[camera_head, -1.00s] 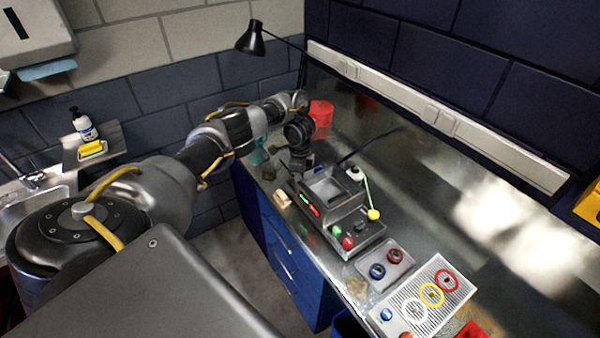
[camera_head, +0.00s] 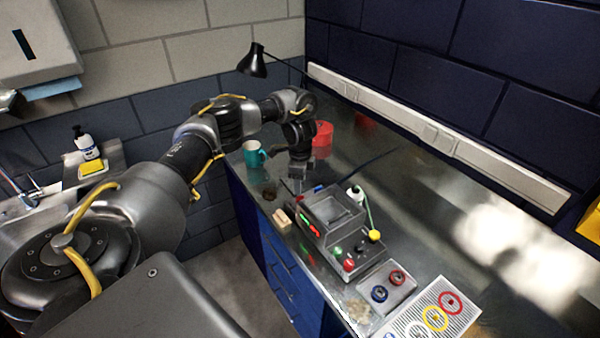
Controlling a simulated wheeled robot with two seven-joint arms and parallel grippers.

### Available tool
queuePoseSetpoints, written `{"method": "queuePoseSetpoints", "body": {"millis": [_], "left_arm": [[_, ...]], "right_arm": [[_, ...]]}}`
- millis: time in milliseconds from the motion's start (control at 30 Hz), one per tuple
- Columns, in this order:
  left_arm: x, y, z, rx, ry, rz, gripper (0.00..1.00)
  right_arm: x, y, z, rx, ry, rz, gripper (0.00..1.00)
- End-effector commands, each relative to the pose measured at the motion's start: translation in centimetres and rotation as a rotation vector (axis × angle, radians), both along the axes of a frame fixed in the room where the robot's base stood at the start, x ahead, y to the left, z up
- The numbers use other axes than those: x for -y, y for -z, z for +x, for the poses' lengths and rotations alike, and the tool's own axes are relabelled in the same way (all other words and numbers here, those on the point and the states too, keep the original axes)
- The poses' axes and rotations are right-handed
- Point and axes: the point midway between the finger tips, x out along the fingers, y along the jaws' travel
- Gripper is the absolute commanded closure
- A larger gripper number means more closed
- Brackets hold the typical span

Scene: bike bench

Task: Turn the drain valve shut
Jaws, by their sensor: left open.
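A grey bench unit (camera_head: 354,243) with a recessed basin, green and red lit displays and a green and a red knob stands on the metal bench. Small red and blue parts show at its far end, just below my gripper. I cannot tell whether one of these is the drain valve or how it is turned. My left gripper (camera_head: 299,179) is open and points down just beyond that far end, above the bench. Its fingertips are small and dark here, and I cannot tell whether they touch anything. My right gripper is not in view.
A wooden block (camera_head: 282,218) lies near the bench edge.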

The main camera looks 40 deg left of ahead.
Motion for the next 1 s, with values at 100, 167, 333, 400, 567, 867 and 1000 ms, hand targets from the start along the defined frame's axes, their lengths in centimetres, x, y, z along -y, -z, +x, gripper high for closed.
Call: {"method": "queuePoseSetpoints", "body": {"millis": [100, 167, 333, 400, 567, 867, 1000], "left_arm": [[-0.1, -2.1, 0.0, 0.002, 0.0, 0.002, 0.51], [-0.1, -2.8, 0.1, 0.003, 0.001, 0.001, 0.51], [-0.1, -3.9, 0.0, 0.0, -0.001, 0.001, 0.51], [-0.1, -4.0, -0.1, -0.001, -0.002, 0.0, 0.51], [0.0, -4.0, -0.1, -0.001, -0.002, 0.0, 0.51], [0.0, -4.0, 0.0, -0.001, -0.002, 0.0, 0.51], [-0.1, -4.0, -0.1, -0.001, -0.002, 0.0, 0.51]], "right_arm": [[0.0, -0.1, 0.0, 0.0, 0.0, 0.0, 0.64], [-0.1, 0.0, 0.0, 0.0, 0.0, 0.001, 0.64], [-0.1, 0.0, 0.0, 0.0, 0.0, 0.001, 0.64], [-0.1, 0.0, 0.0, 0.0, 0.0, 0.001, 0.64], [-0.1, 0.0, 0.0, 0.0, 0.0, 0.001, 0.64], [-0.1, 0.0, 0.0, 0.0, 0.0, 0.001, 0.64], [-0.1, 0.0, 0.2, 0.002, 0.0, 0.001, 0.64]]}}
